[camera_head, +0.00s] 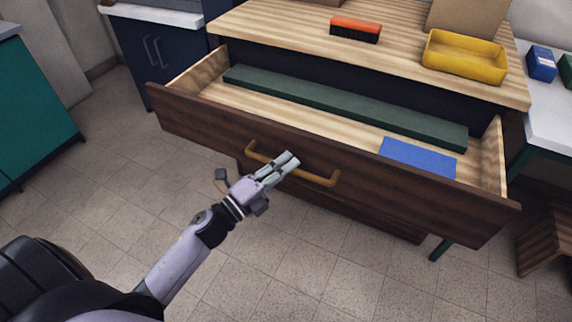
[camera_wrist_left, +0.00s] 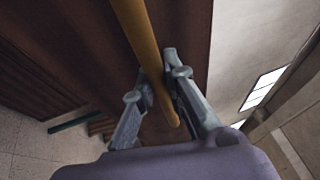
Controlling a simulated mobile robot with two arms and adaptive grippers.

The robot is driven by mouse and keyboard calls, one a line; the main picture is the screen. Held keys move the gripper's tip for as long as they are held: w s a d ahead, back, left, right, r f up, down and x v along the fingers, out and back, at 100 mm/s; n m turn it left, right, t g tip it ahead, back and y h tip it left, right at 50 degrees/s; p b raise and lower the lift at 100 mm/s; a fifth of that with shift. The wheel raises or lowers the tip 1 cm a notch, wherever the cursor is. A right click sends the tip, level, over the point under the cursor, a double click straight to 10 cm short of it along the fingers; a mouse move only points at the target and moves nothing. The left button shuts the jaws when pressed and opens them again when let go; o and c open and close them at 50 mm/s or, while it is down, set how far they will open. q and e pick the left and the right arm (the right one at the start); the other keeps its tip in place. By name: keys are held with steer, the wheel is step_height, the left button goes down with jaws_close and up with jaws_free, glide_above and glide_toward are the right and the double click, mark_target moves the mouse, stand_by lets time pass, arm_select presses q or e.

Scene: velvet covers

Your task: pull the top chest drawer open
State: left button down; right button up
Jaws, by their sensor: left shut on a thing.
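The top chest drawer (camera_head: 350,157) is a dark wood front with a pale wooden inside, and it stands well out from the chest. Its brass-coloured bar handle (camera_head: 322,179) runs across the middle of the front. My left gripper (camera_head: 288,163) is at the handle's left part and is shut on it. In the left wrist view the handle (camera_wrist_left: 140,38) runs between the two fingers (camera_wrist_left: 160,95). Inside the drawer lie a long dark green block (camera_head: 340,105) along the back and a flat blue item (camera_head: 418,157) at the right. My right gripper is out of view.
On the wooden chest top (camera_head: 270,25) are an orange-topped brush (camera_head: 355,28) and a yellow tray (camera_head: 464,58). A dark blue cabinet (camera_head: 160,55) stands behind at the left. A wooden stool-like piece (camera_head: 545,240) is at the right. Tiled floor (camera_head: 90,220) is clear in front.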

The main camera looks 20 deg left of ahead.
arm_select(q)
steer(key=c, duration=1.6)
jaws_free()
steer(key=v, duration=1.2)
steer(key=shift+a+f, duration=0.1)
